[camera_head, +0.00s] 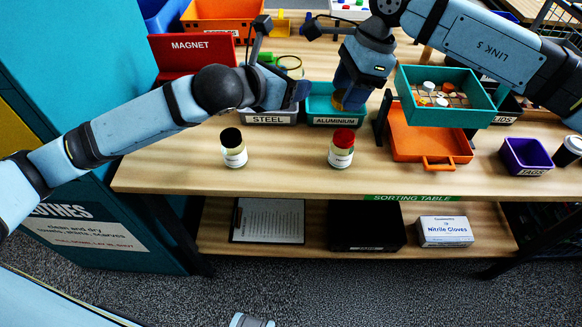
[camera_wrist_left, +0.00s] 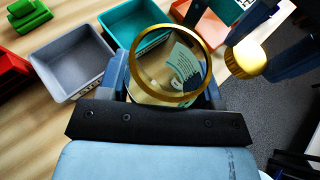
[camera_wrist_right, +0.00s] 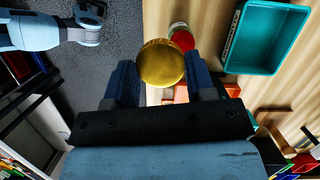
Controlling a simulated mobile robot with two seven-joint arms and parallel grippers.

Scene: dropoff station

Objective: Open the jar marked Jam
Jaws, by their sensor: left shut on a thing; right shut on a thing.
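My left gripper (camera_head: 290,92) is shut on a clear glass jar (camera_wrist_left: 148,78) with a gold rim, seen from above in the left wrist view. Its mouth is open with no lid on it. A label shows through the glass, its word unreadable. My right gripper (camera_head: 345,98) is shut on a round gold lid (camera_wrist_right: 161,63), which also shows in the left wrist view (camera_wrist_left: 246,59), apart from the jar. A black-lidded jar (camera_head: 233,150) and a red-lidded jar (camera_head: 341,152) stand upright on the table; their labels are too small to read.
Steel (camera_head: 268,119) and aluminium (camera_head: 337,121) bins stand behind the two jars. An orange tray (camera_head: 430,145), a teal sorting box (camera_head: 440,113) and a purple tub (camera_head: 525,155) are to the right. The table front (camera_head: 290,178) is mostly clear.

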